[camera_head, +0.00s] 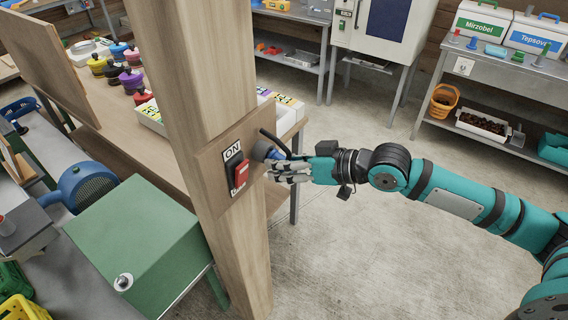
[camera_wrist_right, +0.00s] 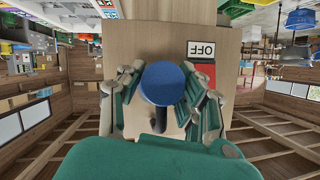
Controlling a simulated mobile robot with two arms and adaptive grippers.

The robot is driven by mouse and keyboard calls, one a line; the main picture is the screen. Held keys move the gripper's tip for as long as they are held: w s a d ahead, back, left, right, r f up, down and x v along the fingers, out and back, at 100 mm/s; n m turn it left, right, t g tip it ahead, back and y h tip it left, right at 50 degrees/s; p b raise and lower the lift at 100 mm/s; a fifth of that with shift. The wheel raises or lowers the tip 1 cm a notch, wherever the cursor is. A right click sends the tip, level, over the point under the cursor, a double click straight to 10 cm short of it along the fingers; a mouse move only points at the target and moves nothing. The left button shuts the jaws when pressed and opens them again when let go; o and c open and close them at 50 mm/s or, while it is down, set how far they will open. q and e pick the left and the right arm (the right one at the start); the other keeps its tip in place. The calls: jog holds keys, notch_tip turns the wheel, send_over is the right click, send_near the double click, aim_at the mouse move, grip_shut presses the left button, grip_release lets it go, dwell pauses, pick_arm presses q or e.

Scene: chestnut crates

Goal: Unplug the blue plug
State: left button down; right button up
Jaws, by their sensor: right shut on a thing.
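The blue plug (camera_head: 275,155) is at a dark grey round socket (camera_head: 262,150) on the side of a wooden post (camera_head: 205,100), with a black cable arching above it. I cannot tell how deep it sits. My right gripper (camera_head: 285,170) reaches in from the right and is shut on the plug. In the right wrist view the blue round end of the plug (camera_wrist_right: 162,83) is between the two fingers (camera_wrist_right: 160,100), one on each side, and hides the socket. My left gripper is not in view.
A red switch (camera_head: 239,175) with an ON label (camera_head: 232,152) is on the post beside the socket. A green box-shaped machine (camera_head: 135,240) stands left of the post. The floor (camera_head: 350,250) to the right is clear.

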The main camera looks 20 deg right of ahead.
grip_shut()
jog(key=shift+s+d, duration=0.35)
jog(key=shift+s, duration=0.1)
dwell(0.3)
jog(key=shift+o, duration=0.7)
grip_release()
grip_shut()
jog(key=shift+s+d+p, duration=0.55)
jog(key=shift+s+d, duration=0.5)
jog(key=shift+s, duration=0.3)
